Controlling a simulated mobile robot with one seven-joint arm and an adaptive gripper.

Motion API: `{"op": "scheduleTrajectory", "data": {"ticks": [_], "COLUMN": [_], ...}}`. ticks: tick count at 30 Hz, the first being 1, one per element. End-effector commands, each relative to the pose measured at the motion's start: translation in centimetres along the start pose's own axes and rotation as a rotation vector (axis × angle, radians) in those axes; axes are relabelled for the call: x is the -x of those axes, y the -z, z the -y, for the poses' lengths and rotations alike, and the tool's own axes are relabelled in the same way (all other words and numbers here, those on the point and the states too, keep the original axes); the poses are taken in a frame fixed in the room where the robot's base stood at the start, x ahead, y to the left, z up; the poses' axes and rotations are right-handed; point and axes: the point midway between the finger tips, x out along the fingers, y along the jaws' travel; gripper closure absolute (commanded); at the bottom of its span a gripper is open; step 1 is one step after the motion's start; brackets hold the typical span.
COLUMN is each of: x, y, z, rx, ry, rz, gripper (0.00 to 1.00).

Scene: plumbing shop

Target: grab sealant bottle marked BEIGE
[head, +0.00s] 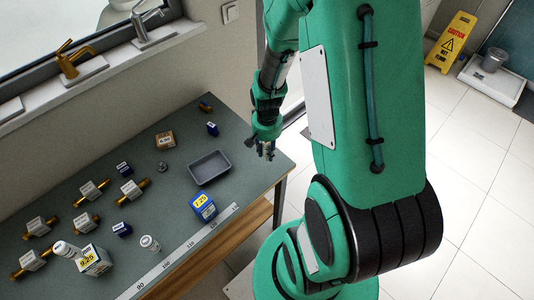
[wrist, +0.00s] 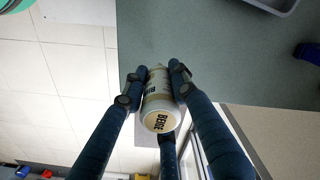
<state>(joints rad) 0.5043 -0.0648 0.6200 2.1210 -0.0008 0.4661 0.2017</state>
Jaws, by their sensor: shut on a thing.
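The sealant bottle marked BEIGE (wrist: 158,115) is in the wrist view, white with a tan label band and dark letters on its end. My gripper (wrist: 158,80) is shut on it, with blue fingers on either side and a third finger below. In that view the bottle is in front of the bench edge, with floor to the left. In the head view my gripper (head: 264,150) is near the right end of the bench; the bottle cannot be made out there.
The grey-green bench (head: 140,220) holds a grey tray (head: 210,168), a blue box marked 7.25 (head: 203,207), a box marked 9.25 (head: 93,261), a white bottle (head: 150,243) and several tagged brass fittings. A yellow wet-floor sign (head: 452,42) stands on the tiled floor at far right.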

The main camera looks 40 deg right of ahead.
Motion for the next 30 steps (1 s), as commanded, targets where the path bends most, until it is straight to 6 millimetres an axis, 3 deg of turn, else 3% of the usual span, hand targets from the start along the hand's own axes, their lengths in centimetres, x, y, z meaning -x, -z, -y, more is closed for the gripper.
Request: {"op": "scheduleTrajectory", "data": {"ticks": [1,21,30], "x": [1.1,1.9,2.1], "y": [0.1,-12.1,-15.0], "z": [0.0,-2.9,-3.6], "rx": [0.000,0.000,0.000], "ry": [0.001,0.000,0.000], "rz": [-0.004,-0.002,-0.001], "gripper": [1.00,1.00,1.00]}}
